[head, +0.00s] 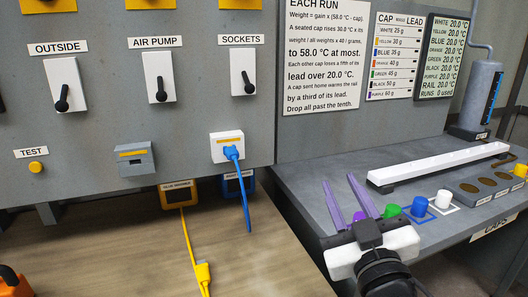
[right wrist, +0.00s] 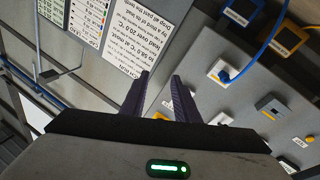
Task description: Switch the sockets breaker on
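The sockets breaker (head: 243,72) is a white plate with a black lever on the grey wall panel in the head view, under the SOCKETS label (head: 241,39). Its lever (head: 249,87) points down. My right gripper (head: 339,180) is open and empty, its two purple fingers apart. It is to the right of and below the breaker, in front of the side bench, touching nothing that I can see. The right wrist view shows the open fingers (right wrist: 160,75) against the panel; I cannot make out the breaker's lever there. My left gripper is not in view.
The outside breaker (head: 65,82) and air pump breaker (head: 153,77) also have levers down. A blue plug (head: 232,153) sits in the white socket below the sockets breaker; its cable hangs down. The bench (head: 310,180) at right holds coloured caps and a white rail (head: 440,163).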

